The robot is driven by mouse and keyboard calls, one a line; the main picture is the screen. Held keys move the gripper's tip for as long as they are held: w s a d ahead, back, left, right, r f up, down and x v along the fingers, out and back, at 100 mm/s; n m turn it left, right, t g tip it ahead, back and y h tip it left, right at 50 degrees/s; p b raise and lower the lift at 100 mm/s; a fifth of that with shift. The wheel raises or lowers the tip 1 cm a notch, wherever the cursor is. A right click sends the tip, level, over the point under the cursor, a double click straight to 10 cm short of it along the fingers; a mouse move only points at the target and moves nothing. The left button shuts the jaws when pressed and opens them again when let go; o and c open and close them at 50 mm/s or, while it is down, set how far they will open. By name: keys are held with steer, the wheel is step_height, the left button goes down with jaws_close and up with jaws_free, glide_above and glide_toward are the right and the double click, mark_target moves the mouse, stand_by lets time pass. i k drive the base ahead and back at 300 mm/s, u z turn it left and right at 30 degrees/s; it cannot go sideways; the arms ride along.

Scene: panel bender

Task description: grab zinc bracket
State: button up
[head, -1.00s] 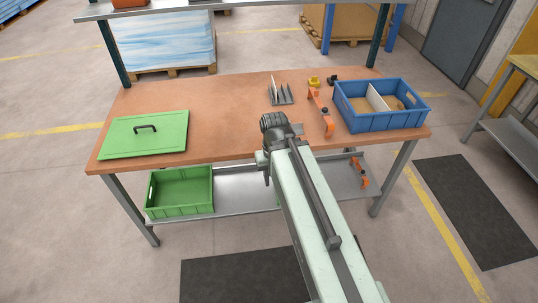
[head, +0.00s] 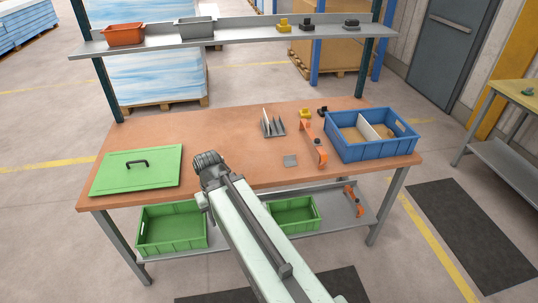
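A small flat grey metal piece (head: 290,161) lies on the brown worktop near its front edge, left of the orange clamp-like tool. It could be the zinc bracket, but its shape is too small to make out. My gripper (head: 207,170) is at the end of my arm, over the front of the worktop to the left of the grey piece and clear of it. The wrist faces away, so its fingers are hidden and I cannot see whether it holds anything.
A slotted rack (head: 273,126), an orange tool (head: 313,143) and a blue divided crate (head: 372,136) are at the right. Green crates (head: 172,229) stand on the lower shelf. An upper shelf (head: 240,37) holds bins.

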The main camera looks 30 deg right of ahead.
mark_target(289, 160)
steer(key=u, duration=0.5)
steer(key=i, duration=0.9)
steer(key=u, duration=0.6)
steer(key=i, duration=0.55)
steer(key=z, duration=0.15)
